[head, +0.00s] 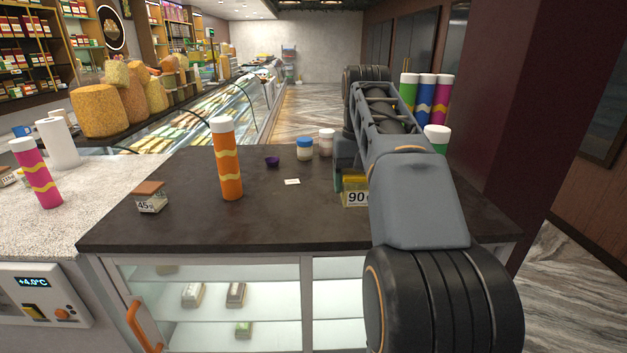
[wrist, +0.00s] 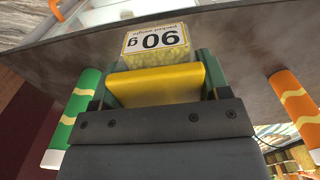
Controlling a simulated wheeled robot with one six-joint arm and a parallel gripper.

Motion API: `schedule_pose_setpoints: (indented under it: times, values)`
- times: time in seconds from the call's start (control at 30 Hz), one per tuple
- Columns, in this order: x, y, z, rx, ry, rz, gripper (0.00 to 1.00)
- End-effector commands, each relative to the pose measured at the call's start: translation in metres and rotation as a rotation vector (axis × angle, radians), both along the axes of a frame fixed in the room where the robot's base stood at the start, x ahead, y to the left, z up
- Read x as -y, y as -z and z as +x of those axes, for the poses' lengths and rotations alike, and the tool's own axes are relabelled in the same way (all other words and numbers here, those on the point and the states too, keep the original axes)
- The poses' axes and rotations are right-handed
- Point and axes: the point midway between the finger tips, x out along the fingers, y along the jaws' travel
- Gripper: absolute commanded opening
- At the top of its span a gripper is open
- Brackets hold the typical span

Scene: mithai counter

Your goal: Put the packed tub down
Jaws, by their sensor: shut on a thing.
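The packed tub (head: 355,193) is a small clear box with yellow contents, a yellow lid and a white label reading 90 g. My gripper (head: 345,172) is shut on it over the right part of the dark counter top (head: 270,225). In the wrist view the tub (wrist: 155,50) sits between the two green fingers of my gripper (wrist: 155,82), with its yellow lid facing the camera. My arm hides part of the tub's right side in the head view. I cannot tell whether its base touches the counter.
An orange canister (head: 227,160) stands left of the tub. A 45 g tub with a brown lid (head: 151,197), a white card (head: 292,182), a purple cup (head: 272,162) and two small jars (head: 305,150) are also on the counter. Several canisters (head: 425,95) stand behind my arm. The front middle is clear.

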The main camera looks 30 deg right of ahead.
Motion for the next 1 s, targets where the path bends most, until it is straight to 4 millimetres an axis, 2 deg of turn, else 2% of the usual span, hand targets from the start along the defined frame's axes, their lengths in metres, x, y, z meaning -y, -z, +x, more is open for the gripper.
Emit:
schedule_pose_setpoints:
  times: [0.17, 0.4, 0.63, 1.0]
  values:
    - [0.021, 0.012, 0.028, -0.006, 0.009, 0.003, 0.45]
    - [0.055, 0.042, 0.075, -0.005, 0.017, 0.002, 0.45]
    - [0.068, 0.076, 0.097, -0.003, 0.015, 0.001, 0.45]
    - [0.077, 0.100, 0.113, -0.004, 0.012, 0.002, 0.45]
